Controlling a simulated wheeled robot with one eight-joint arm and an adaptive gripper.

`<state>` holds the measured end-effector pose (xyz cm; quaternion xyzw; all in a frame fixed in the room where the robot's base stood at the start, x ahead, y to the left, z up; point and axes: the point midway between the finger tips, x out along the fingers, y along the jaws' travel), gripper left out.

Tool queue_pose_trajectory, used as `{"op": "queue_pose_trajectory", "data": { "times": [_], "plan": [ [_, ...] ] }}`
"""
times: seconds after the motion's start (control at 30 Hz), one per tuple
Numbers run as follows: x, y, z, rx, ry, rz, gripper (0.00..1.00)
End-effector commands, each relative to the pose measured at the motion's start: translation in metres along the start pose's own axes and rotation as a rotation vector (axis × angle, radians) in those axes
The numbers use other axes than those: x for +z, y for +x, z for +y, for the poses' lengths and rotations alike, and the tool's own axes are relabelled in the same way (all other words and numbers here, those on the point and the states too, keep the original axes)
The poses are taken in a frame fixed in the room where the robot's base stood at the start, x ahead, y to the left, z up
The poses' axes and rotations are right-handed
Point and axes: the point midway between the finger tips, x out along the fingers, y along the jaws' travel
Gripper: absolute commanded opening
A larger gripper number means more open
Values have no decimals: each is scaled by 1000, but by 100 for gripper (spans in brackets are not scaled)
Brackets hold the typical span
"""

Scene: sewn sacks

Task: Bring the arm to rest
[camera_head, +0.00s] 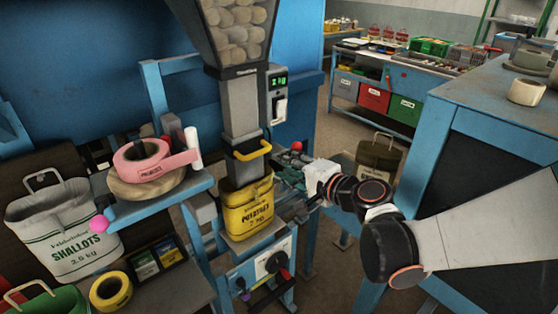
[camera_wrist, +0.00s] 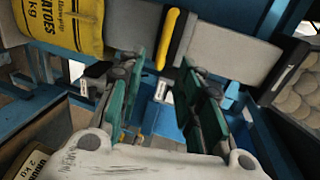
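My arm reaches in from the right in the head view, with my gripper (camera_head: 290,172) just right of the filling machine's spout. In the wrist view my gripper (camera_wrist: 161,72) has its two green-padded fingers spread apart, with nothing held between them. The yellow potatoes sack (camera_head: 246,208) hangs upright under the spout; it also shows at the upper left of the wrist view (camera_wrist: 62,22). The yellow handle (camera_head: 252,151) on the spout is above the sack. In the wrist view this handle (camera_wrist: 170,38) appears beyond the fingertips, apart from them.
A shallots sack (camera_head: 66,240) stands at the left, near a pink tape roll (camera_head: 141,160) on a blue bracket. A yellow tape roll (camera_head: 110,291) lies below. A blue-framed bench (camera_head: 440,135) stands close on the right.

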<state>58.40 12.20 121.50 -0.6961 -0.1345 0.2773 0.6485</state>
Motion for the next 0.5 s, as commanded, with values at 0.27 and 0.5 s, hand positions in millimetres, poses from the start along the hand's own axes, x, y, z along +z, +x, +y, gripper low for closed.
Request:
{"op": "queue_pose_trajectory", "data": {
  "times": [0.27,0.5],
  "plan": [
    [0,-2,0,0,0,0,33],
    [7,-9,5,48,-74,-8,33]
  ]
}}
